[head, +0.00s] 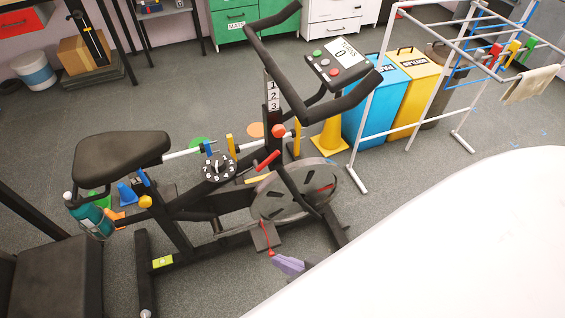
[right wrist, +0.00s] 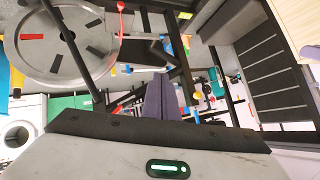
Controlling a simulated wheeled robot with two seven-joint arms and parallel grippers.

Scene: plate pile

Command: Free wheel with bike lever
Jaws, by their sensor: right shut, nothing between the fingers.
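The exercise bike stands in the middle of the head view, with its grey flywheel (head: 300,207) low at the front. The wheel also fills the upper left of the right wrist view (right wrist: 30,62). A red lever (head: 267,160) slants above the wheel, and a red ball knob (head: 278,131) is on the frame above it. I cannot tell which is the task's lever. The fingers also show in the right wrist view (right wrist: 161,97). My left gripper is out of view.
The handlebars (head: 305,100) and black seat (head: 120,157) rise above the frame. A drying rack (head: 360,130), blue bin (head: 372,110) and yellow bin (head: 412,90) stand behind right.

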